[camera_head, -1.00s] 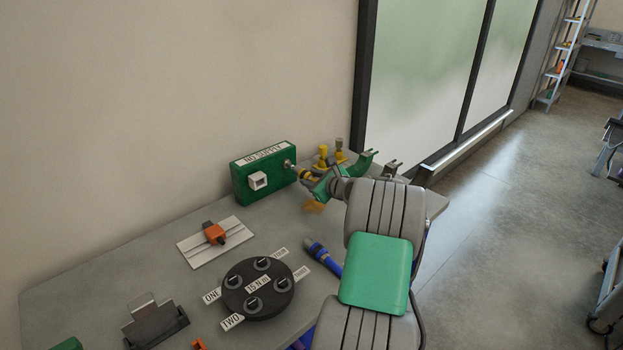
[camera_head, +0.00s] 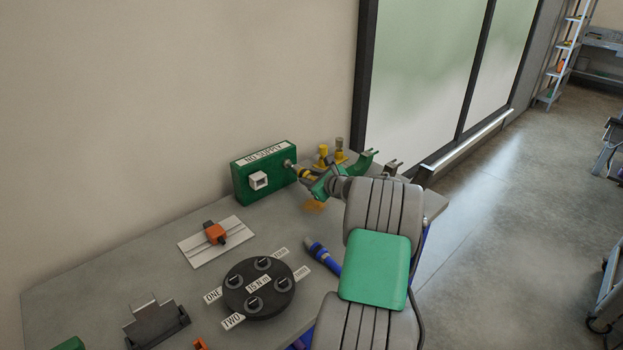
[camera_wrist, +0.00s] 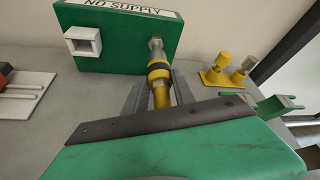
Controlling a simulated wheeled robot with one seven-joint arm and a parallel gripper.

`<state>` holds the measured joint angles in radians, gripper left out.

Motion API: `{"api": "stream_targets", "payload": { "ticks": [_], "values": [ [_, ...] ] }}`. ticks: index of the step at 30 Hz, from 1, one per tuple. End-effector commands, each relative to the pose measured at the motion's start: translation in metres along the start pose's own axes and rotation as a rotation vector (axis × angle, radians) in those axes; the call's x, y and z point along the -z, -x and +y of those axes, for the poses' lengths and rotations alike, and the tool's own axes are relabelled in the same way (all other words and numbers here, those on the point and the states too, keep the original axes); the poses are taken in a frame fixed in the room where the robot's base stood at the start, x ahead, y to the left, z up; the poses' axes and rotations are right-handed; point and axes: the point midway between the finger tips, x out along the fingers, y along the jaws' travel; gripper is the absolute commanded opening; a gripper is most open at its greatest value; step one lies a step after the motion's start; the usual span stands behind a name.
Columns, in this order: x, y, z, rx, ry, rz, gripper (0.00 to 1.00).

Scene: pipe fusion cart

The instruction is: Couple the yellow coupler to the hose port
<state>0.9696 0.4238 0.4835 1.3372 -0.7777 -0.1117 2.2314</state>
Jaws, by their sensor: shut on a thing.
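The yellow coupler (camera_wrist: 158,76) is between the two fingers of my gripper (camera_wrist: 155,95), which is shut on it. In the wrist view the coupler's far end meets the metal hose port (camera_wrist: 156,46) on the green box (camera_wrist: 118,45); whether it is locked there I cannot tell. In the head view the hose port (camera_head: 288,162) sticks out of the right side of the green box (camera_head: 262,182), with the coupler (camera_head: 302,173) in line with it. My arm hides most of the gripper there. The box's label reads "NO SUPPLY".
Yellow fittings on a yellow base (camera_wrist: 220,75) stand right of the coupler, near a green hook-shaped bracket (camera_head: 363,160). A white square socket (camera_wrist: 83,41) sits on the box front. A black round dial (camera_head: 258,288) and a blue tool (camera_head: 322,256) lie nearer on the bench.

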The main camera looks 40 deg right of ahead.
Motion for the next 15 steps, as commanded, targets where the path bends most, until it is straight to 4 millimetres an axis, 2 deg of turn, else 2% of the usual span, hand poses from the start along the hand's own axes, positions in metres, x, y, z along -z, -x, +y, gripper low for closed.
{"api": "stream_targets", "payload": {
  "ticks": [15],
  "values": [
    [-0.006, -0.012, -0.001, 0.001, 0.002, -0.002, 0.0]
  ]
}}
